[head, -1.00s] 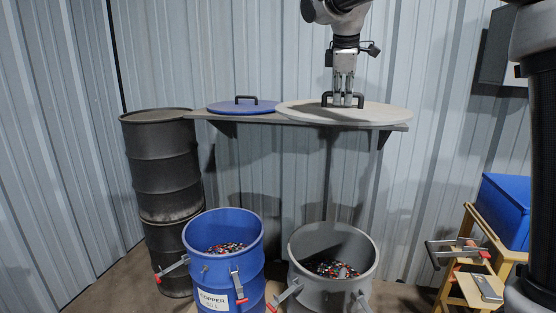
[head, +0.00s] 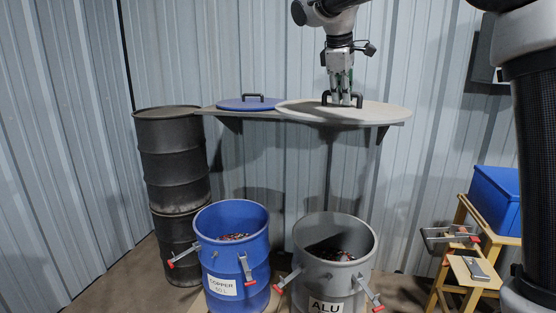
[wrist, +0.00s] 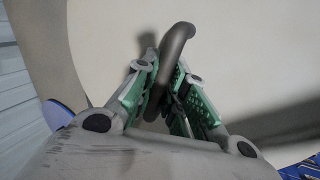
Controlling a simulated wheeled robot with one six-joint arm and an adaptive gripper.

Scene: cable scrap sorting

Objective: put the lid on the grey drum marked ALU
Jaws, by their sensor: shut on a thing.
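The grey drum (head: 334,278) stands open on the floor at the lower middle of the head view, its ALU label (head: 326,307) facing me. Dark and coloured scrap lies inside. My gripper (head: 341,101) is shut on the black handle (head: 325,98) of the round pale grey lid (head: 385,114). The handle also shows between the fingers in the wrist view (wrist: 178,45). The lid looks level and is at the wall shelf, behind and above the drum. I cannot tell whether it touches the shelf.
A blue lid (head: 232,105) lies on the shelf (head: 300,121) to the left. The open blue COPPER drum (head: 232,262) stands beside the grey one. Latch clamps stick out from both drums. Stacked black drums (head: 172,160) stand left; a wooden stand (head: 465,270) with a blue box (head: 497,200) stands right.

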